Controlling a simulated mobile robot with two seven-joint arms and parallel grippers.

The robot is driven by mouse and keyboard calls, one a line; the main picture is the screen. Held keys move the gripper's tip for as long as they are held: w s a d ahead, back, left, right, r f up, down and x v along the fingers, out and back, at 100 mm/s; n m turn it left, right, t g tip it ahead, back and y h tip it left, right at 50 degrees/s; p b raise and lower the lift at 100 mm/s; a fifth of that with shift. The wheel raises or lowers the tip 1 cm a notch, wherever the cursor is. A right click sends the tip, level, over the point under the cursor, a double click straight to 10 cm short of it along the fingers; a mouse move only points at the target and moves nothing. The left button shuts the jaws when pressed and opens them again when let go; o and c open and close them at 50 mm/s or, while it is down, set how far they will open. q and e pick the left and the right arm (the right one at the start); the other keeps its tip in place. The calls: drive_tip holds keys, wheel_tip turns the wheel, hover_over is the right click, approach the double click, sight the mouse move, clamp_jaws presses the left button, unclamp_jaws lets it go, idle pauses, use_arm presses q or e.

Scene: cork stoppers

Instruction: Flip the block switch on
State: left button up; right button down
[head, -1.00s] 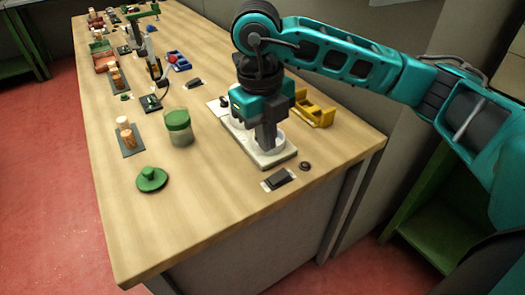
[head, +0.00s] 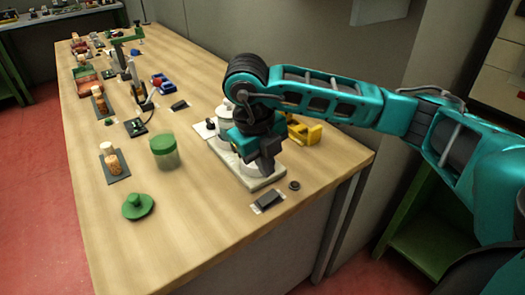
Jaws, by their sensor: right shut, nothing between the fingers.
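A pale base plate (head: 262,182) near the front right of the table carries whitish round parts (head: 224,110), partly hidden by my right arm. At its left end is a small white plate with a dark knob or lever (head: 210,125). A dark flat block (head: 268,200) on a light strip lies in front of the base. I cannot tell which of these is the block switch, nor its setting. My right gripper (head: 266,168) is shut and empty, tilted just above the base; contact cannot be told. My left gripper is not in view.
A small dark round piece (head: 294,185) lies beside the base, and a yellow holder (head: 303,133) stands behind my gripper.

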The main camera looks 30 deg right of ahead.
sight(272, 195)
drive_tip(key=f, duration=0.2)
drive_tip(key=d+f, duration=0.1)
drive_tip(key=f, duration=0.4)
drive_tip(key=shift+d+f, duration=0.2)
drive_tip(key=shift+f, duration=0.1)
